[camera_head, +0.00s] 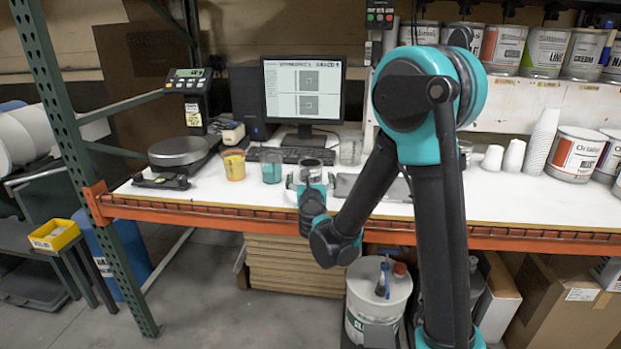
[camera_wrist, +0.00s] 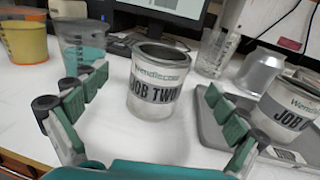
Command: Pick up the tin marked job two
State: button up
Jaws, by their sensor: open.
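The tin marked JOB TWO (camera_wrist: 158,88) stands upright on the white bench in the wrist view, with a grey band and a dark open-looking top. In the head view it is mostly hidden behind my gripper, with its dark top (camera_head: 311,163) showing. My gripper (camera_wrist: 148,98) is open, its green-padded fingers spread left and right of the tin and nearer the camera. The fingers do not touch the tin. My gripper also shows in the head view (camera_head: 312,188), at the bench's front edge. A second tin marked JOB (camera_wrist: 288,108) stands on a grey tray at the right.
A teal cup (camera_wrist: 84,45) and a yellow cup (camera_wrist: 24,40) stand left of the tin. A clear cup (camera_wrist: 217,52) and an upturned metal cup (camera_wrist: 260,72) stand right. The grey tray (camera_wrist: 215,130) lies close to my right finger. A monitor (camera_head: 304,90) and keyboard are behind.

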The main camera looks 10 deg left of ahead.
aim_at(310, 162)
jog(key=shift+w+a+r, duration=0.1)
jog(key=shift+w+a, duration=0.1)
jog(key=shift+w, duration=1.5)
jog(key=shift+w+a, duration=0.15)
jog(key=shift+w, duration=1.55)
jog(key=c, duration=1.3)
